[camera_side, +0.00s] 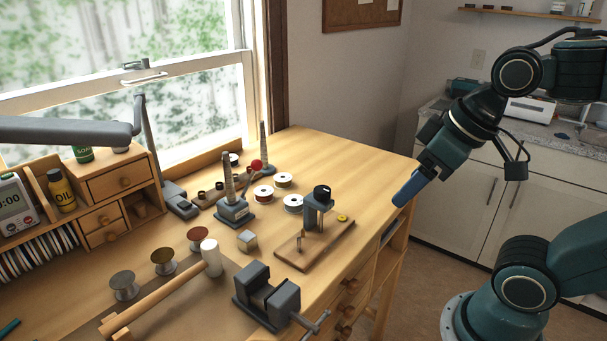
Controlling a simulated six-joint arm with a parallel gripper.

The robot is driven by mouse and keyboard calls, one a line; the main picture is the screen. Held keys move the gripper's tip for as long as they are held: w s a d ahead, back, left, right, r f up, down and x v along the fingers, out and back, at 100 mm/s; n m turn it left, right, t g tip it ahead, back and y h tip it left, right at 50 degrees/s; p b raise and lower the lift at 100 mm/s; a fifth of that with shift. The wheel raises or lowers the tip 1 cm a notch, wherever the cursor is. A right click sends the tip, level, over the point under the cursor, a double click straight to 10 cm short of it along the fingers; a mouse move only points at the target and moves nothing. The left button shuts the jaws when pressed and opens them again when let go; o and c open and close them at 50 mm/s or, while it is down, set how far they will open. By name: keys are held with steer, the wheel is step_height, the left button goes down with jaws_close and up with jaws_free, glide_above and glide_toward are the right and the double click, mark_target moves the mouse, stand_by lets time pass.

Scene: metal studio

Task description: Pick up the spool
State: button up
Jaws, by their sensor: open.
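Several spools lie on the wooden workbench (365,170). A white-flanged spool with a red core (263,193), a white spool with a dark core (283,180) and another white spool (293,203) lie flat near the middle. Standing spools with a brown top (197,237), a yellowish top (163,261) and a grey top (124,284) are in a row at the front left. Which one the task names, I cannot tell. My gripper (402,200), with blue fingers, is open and empty at the bench's right edge, apart from all the spools.
The far right bench top is clear.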

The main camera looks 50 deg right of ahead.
steer(key=w+a+r+n+g+y, duration=0.15)
steer(key=w+r+n, duration=0.25)
steer(key=w, duration=0.5)
steer(key=n+g+y, duration=0.2)
steer(key=n+g, duration=0.1)
steer(key=n, duration=0.6)
glide_above(294, 204)
steer(key=s, duration=0.3)
steer(key=f, duration=0.1)
steer(key=w+d+f+n+g, duration=0.1)
steer(key=w+d+f+n, duration=0.3)
steer(key=d+f, duration=0.3)
steer(key=shift+w+d+n+y, duration=0.25)
steer(key=shift+n+y, duration=0.1)
steer(key=shift+n, duration=0.15)
steer(key=shift+a+f, duration=0.15)
steer(key=shift+x, duration=4.1)
